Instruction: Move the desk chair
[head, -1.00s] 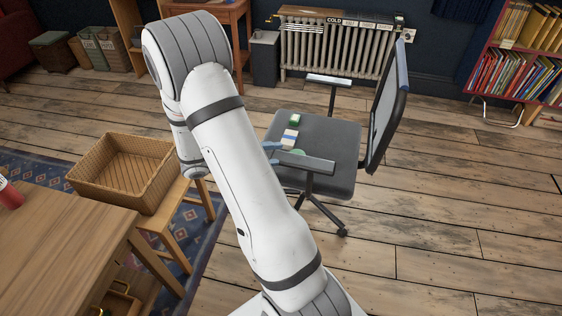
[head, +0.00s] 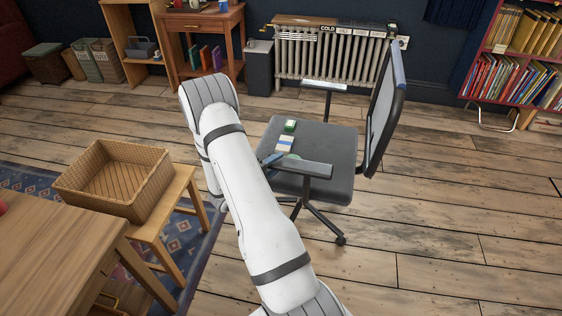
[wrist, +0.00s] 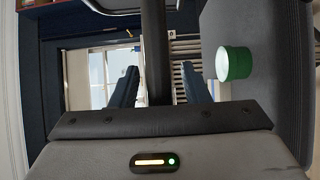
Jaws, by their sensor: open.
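The desk chair (head: 315,150) has a dark grey seat, black-framed backrest and two armrests, and stands on the wooden floor. In the head view, my arm reaches to its left side, beside the near armrest (head: 305,169); the gripper is mostly hidden behind the arm. In the wrist view, my gripper (wrist: 158,88) is open, its two dark blue fingers apart. A black post (wrist: 155,50), apparently the armrest support, shows between them; I cannot tell whether they touch it.
A radiator (head: 335,55) and dark bin (head: 259,68) stand behind the chair. A bookshelf (head: 515,60) is at the back right. A wicker basket (head: 90,190) sits on a wooden stool (head: 165,220) at left, beside a table (head: 50,250). The floor right of the chair is open.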

